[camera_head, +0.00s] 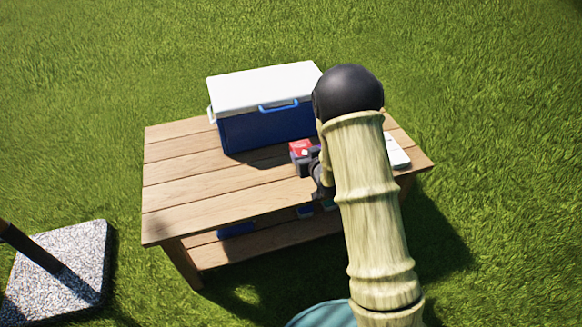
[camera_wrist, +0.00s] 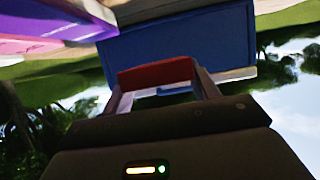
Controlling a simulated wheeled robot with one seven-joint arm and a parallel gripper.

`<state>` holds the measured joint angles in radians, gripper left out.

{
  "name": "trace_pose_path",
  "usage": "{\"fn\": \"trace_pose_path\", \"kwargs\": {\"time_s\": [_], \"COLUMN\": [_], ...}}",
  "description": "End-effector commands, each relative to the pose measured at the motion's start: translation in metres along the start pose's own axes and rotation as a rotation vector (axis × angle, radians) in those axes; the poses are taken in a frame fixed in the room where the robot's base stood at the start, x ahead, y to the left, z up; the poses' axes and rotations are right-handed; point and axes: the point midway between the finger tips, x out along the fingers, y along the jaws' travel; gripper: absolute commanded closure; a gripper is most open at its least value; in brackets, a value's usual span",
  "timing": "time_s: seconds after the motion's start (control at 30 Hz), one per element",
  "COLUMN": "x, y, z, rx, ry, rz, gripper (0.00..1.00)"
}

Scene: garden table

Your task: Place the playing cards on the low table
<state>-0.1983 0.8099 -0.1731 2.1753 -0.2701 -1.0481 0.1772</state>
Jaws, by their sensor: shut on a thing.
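A small red box with a white mark, the pack of playing cards (camera_head: 301,147), is held at the tips of my gripper (camera_head: 303,158). In the wrist view the red pack (camera_wrist: 155,72) sits between the two fingers of my gripper (camera_wrist: 160,87), which are shut on it. The wooden table (camera_head: 185,190) has a slatted top and a lower shelf. The pack is over its top, just in front of the cooler. I cannot tell whether the pack touches the wood. My arm hides part of the table's right side.
A blue cooler (camera_head: 262,130) with a white lid stands at the table's back. A white object (camera_head: 397,150) lies at the right end. Blue items show on the shelf (camera_head: 236,229). A stone base (camera_head: 62,270) with a pole stands at lower left. The tabletop's left part is clear.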

Motion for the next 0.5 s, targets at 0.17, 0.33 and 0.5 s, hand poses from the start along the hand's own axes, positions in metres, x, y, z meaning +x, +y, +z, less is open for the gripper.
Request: {"fn": "trace_pose_path", "kwargs": {"time_s": [0.17, 0.33, 0.5], "x": [-0.001, 0.002, 0.013], "y": [0.003, 0.003, 0.001], "z": [0.0, 0.005, 0.032], "rx": [0.002, 0.002, 0.001], "ry": [0.001, -0.001, -0.004], "rz": [0.004, 0.005, 0.001], "gripper": [0.64, 0.64, 0.64]}}
